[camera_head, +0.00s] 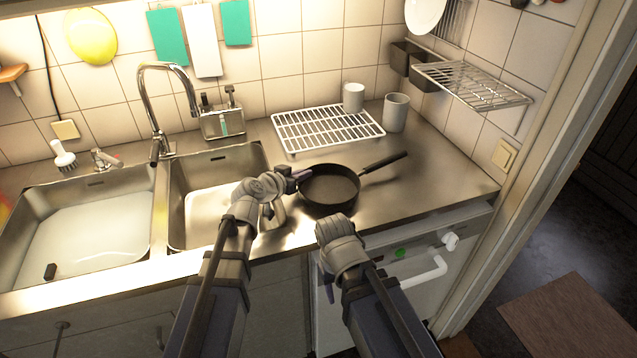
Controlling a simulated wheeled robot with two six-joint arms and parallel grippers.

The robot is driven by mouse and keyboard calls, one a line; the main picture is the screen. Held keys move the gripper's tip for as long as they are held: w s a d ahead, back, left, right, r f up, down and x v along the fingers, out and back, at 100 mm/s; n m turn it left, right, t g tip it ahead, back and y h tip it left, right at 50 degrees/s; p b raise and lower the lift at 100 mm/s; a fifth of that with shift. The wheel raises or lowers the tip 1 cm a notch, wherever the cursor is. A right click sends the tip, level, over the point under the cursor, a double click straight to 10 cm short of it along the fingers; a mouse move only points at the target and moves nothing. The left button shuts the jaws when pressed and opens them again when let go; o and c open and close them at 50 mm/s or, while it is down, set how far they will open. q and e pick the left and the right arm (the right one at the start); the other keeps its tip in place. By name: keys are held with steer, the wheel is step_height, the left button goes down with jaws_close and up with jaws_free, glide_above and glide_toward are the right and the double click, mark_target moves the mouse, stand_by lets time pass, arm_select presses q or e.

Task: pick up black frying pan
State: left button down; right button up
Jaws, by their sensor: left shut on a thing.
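The black frying pan (329,187) is on or just above the steel counter, right of the sinks; I cannot tell whether it touches the counter. Its handle (384,162) points to the back right. My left gripper (299,176) is at the pan's left rim and shut on it; the exact contact of the fingers is small and partly hidden. My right gripper (329,222) is in front of the pan at the counter's front edge. Its fingers are hidden behind its wrist.
Two sinks (160,215) and a tall tap (160,150) are at left. A wire shelf (472,85) hangs at right. The counter right of the pan is clear.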

arm_select(q)
steer(key=shift+r, duration=0.1)
step_height(320, 180, up, 10)
steer(key=p, duration=1)
